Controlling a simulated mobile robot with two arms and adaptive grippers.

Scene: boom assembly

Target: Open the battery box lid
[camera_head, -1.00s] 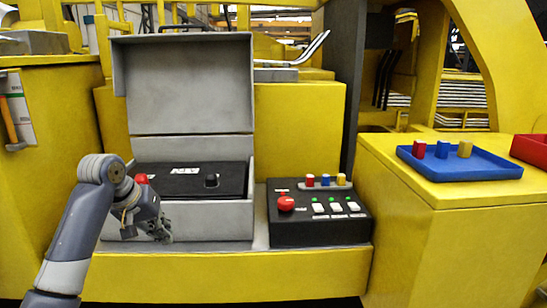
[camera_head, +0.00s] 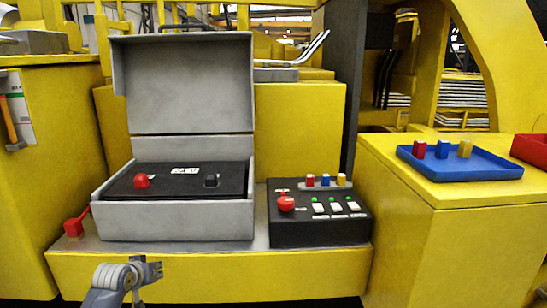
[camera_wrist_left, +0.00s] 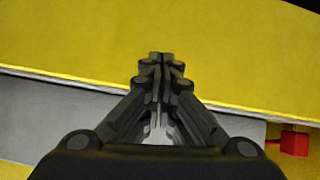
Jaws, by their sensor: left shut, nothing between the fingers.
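The battery box (camera_head: 180,221) is a grey box on a grey plate on the yellow machine. Its grey lid (camera_head: 185,85) stands open and upright behind the box. Inside lies a black battery (camera_head: 200,172) with a red terminal (camera_head: 141,180) and a black terminal (camera_head: 211,180). My left gripper (camera_head: 158,270) is low in front of the box, apart from it. In the left wrist view its fingers (camera_wrist_left: 162,57) are shut with nothing between them, over grey plate and yellow surface. My right gripper is not in view.
A black control panel (camera_head: 318,225) with a red knob and several switches stands right of the box. A red connector (camera_head: 73,227) lies at the box's left. A blue tray (camera_head: 480,171) with coloured pieces and a red tray (camera_head: 531,148) sit far right.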

